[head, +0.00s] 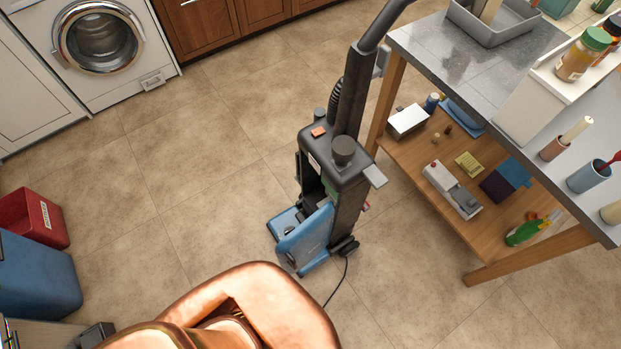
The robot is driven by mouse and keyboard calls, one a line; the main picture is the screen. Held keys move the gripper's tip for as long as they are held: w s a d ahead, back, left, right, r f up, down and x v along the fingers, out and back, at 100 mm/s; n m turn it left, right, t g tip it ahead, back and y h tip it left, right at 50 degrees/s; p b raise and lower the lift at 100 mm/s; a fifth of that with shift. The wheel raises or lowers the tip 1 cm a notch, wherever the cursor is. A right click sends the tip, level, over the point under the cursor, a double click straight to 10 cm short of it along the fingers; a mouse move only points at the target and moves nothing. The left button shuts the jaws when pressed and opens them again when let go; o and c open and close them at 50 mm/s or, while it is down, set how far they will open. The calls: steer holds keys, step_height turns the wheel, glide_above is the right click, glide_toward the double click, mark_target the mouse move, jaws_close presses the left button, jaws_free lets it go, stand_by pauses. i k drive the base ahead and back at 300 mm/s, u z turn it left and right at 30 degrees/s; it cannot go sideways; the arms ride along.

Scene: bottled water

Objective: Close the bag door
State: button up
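An upright vacuum cleaner (348,165) stands on the tiled floor in the middle of the head view, dark grey and black with a blue base. Its blue bag door (306,232) is swung outward at the lower front, tilted away from the body, and the dark bag compartment shows above and behind it. The door's lower edge is near the blue floor head (284,222). My copper-coloured arm fills the bottom centre, apart from the vacuum in the picture. My gripper is not in view.
A table (440,55) with a wooden lower shelf (405,165) holding several small items stands close on the right. A black cord (338,284) trails on the floor. A washing machine (100,45), red bin (38,217) and blue bin (40,275) are left. Floor left of the vacuum is clear.

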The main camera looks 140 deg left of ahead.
mark_target(304, 243)
steer(key=u, duration=4.75)
steer(key=k, duration=1.2)
steer(key=u, duration=0.8)
steer(key=i, duration=0.95)
steer(key=z, duration=0.85)
